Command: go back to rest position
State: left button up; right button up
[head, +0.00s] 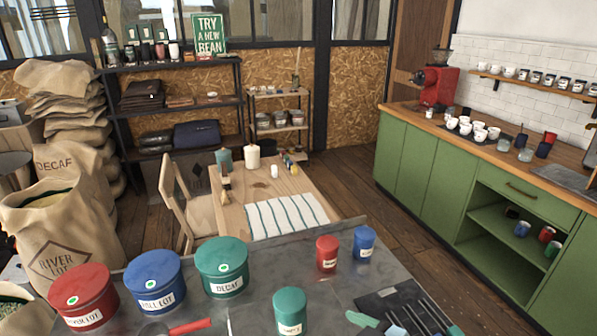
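Neither of my grippers shows in the head view, and no part of my arms can be made out. The task names no object. On the grey worktop (265,270) in front of me stand large lidded tins: a red one (83,306), a blue one labelled HILL LOT (155,290) and a green one labelled DECAF (222,275). A smaller green tin (290,312), a small red tin (327,254) and a small blue tin (364,245) stand to their right.
A red-handled tool (190,327) and a dark tray (405,308) with thin tools lie at the near edge. Beyond are a wooden table (235,217), a chair (190,205), coffee sacks (62,225) and a green counter (430,175). Floor shows between table and counter.

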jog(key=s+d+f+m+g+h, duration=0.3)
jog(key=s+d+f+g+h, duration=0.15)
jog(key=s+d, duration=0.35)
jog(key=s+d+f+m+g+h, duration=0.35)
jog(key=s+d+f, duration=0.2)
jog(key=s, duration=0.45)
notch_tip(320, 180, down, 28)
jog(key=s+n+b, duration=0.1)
jog(key=b, duration=0.4)
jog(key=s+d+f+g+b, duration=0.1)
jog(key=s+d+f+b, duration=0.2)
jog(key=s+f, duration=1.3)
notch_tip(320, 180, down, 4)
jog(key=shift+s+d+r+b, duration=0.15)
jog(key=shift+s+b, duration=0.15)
jog(key=shift+b, duration=0.25)
